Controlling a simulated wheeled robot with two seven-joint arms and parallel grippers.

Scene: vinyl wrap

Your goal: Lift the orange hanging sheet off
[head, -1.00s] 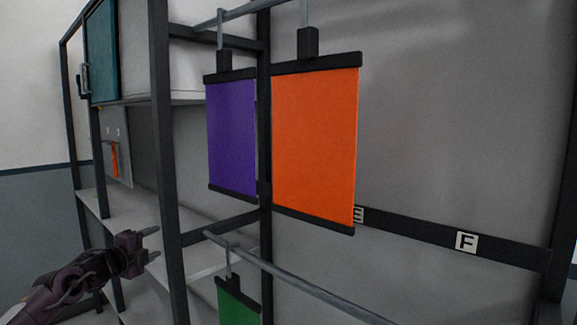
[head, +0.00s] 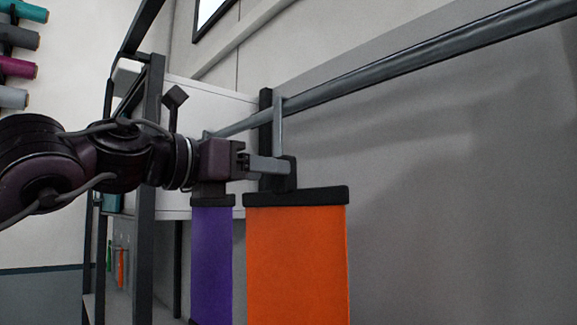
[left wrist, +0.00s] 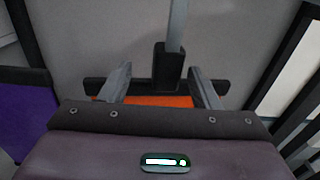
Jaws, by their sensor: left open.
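The orange sheet (head: 297,265) hangs from a dark top bar (head: 300,196) with a black clip block (head: 289,172), hooked on a grey rail (head: 400,62). My left gripper (head: 272,168) is at the height of the block, its fingers reaching toward it. In the left wrist view the open fingers (left wrist: 162,84) stand on either side of the clip block (left wrist: 169,66), with a strip of orange sheet (left wrist: 155,101) showing below the bar. I cannot tell whether they touch it. The right gripper is not in view.
A purple sheet (head: 211,265) hangs just left of the orange one, partly behind my arm; it also shows in the left wrist view (left wrist: 22,118). Dark rack posts (head: 147,200) stand at the left. The space right of the orange sheet is clear.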

